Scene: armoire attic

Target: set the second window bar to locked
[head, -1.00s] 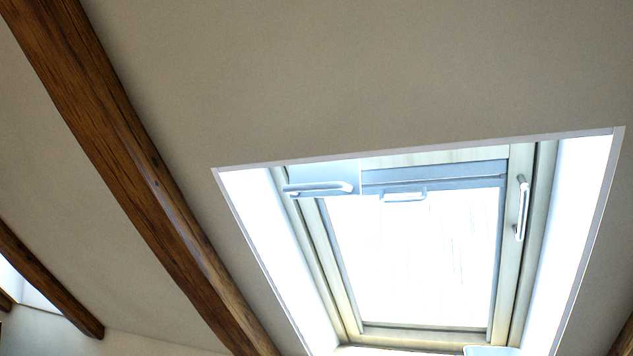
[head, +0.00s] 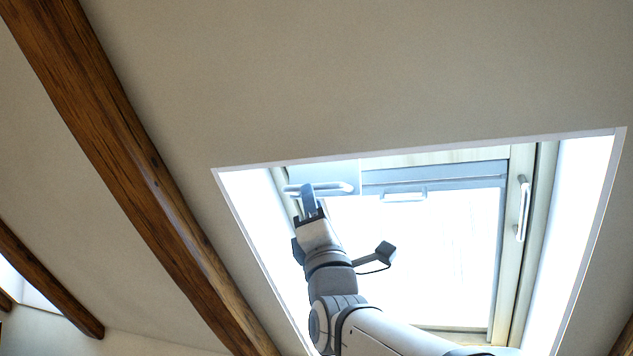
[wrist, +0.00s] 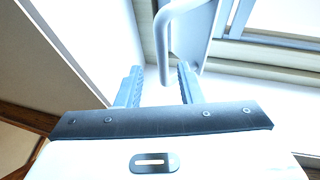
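A skylight window carries a white horizontal bar handle (head: 335,188) at its upper left and a white upright bar handle (head: 522,208) on its right frame. I cannot tell which is the second window bar. My gripper (head: 309,193) is raised to the left part of the horizontal bar and overlaps it in the head view. In the wrist view my gripper (wrist: 160,70) has its two fingers apart. The bent end of the bar (wrist: 163,40) shows ahead of and between the fingertips. I cannot tell whether it touches them.
A small grey handle (head: 404,195) sits at the top of the window sash, right of the horizontal bar. The white window recess (head: 578,230) surrounds the frame on both sides. A dark wooden beam (head: 150,180) crosses the sloped ceiling at left.

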